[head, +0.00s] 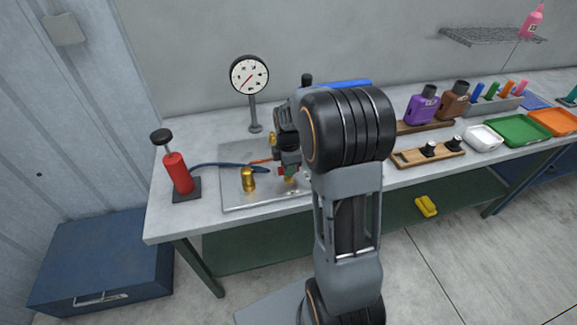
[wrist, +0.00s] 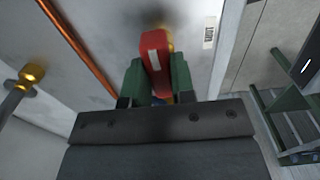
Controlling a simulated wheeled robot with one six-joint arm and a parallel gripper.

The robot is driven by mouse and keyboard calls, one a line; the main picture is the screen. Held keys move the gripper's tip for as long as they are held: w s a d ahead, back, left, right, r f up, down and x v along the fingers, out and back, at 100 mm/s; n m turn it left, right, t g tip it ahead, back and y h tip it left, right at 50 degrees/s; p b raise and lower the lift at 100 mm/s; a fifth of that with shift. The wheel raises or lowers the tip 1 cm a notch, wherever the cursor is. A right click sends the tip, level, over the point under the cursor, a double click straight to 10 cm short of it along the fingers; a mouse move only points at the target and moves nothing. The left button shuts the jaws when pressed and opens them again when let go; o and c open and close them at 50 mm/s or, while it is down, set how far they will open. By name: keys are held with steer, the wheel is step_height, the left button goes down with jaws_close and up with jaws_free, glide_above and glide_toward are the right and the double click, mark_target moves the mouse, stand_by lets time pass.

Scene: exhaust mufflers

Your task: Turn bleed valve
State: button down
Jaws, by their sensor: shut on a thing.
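My gripper (wrist: 155,82) has its two green fingers closed on a red handle (wrist: 155,55) with a pale stripe, which appears to be the bleed valve's handle. In the head view my gripper (head: 288,172) points down over a metal plate (head: 235,190) on the bench, and the red of the handle is barely visible between its fingers. A brass fitting (head: 248,180) stands on the plate just left of my gripper. The valve body under the handle is mostly hidden by my gripper and arm.
A red hand pump (head: 176,172) with a blue hose (head: 225,166) stands at the left. A pressure gauge (head: 249,75) rises behind the plate. A copper pipe (wrist: 75,45) runs close by in the wrist view. Bottles (head: 422,108) and trays (head: 518,130) occupy the bench's right side.

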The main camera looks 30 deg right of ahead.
steer(key=c, duration=1)
jaws_free()
steer(key=shift+o, duration=0.2)
steer(key=shift+r, duration=0.15)
step_height(320, 180, up, 14)
steer(key=shift+f, duration=0.2)
steer(key=s+a+f+m+t, duration=0.1)
steer(key=s+a+m+t, duration=0.1)
steer(key=s+a+m, duration=0.3)
steer(key=s+a+f+m+t, duration=0.1)
steer(key=s+a+m, duration=0.3)
steer(key=s+m, duration=0.6)
steer(key=shift+s+a+f+m+t, duration=0.3)
steer(key=shift+s+a+f+t, duration=0.1)
steer(key=shift+s+f, duration=0.25)
